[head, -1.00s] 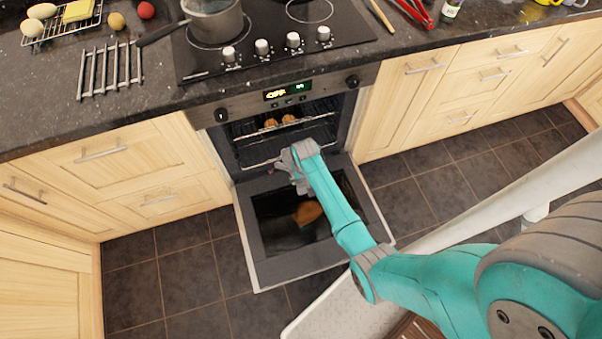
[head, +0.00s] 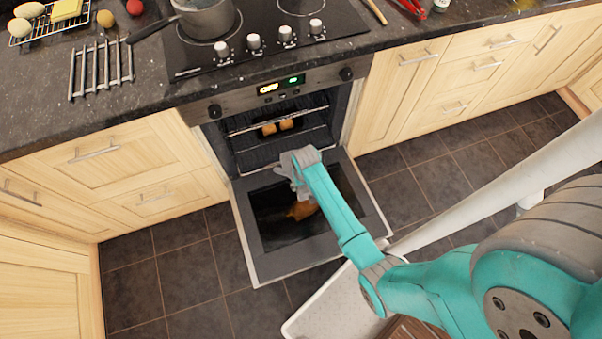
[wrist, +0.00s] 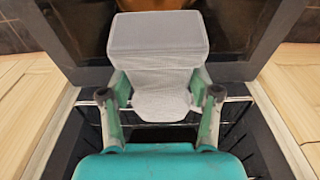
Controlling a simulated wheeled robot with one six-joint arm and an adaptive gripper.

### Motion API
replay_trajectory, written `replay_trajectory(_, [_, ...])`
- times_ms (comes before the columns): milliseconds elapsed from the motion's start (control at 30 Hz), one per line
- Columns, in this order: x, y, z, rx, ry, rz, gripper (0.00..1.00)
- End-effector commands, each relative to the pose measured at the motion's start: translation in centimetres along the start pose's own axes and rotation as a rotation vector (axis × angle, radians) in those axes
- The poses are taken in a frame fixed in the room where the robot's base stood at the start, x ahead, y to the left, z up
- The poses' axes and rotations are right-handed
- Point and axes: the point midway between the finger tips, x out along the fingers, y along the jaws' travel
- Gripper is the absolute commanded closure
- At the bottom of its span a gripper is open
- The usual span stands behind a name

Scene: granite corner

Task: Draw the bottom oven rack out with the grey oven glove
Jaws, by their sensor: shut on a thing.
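The oven (head: 268,95) stands open with its door (head: 252,230) folded down. The bottom rack (head: 243,172) is a wire rack whose front edge sits at the oven mouth. My gripper (head: 291,175) is at that front edge, above the inner end of the door. In the wrist view my gripper (wrist: 161,88) is shut on the grey oven glove (wrist: 158,38), a pale grey padded cloth between the fingers. Wires of the bottom rack (wrist: 235,112) show on both sides of the glove. The glove hides whether cloth and wire touch. Two golden-brown food pieces (head: 277,127) sit inside the oven.
An upper wire rack (head: 250,127) crosses the oven above the bottom rack. A pot (head: 205,18) stands on the hob, its handle pointing left. Wooden drawers (head: 125,160) flank the oven. Floor (head: 180,270) left of the door is clear.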

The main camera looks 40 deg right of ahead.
Motion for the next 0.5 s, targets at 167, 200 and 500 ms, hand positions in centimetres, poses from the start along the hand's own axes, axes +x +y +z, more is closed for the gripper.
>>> replay_trajectory(167, [-0.09, -0.01, 1.04, 0.0, 0.0, 0.0, 0.8])
replay_trajectory(200, [-0.11, -0.01, 1.1, 0.0, 0.0, 0.0, 0.8])
replay_trajectory(500, [-0.13, -0.01, 1.16, 0.0, 0.0, 0.0, 0.8])
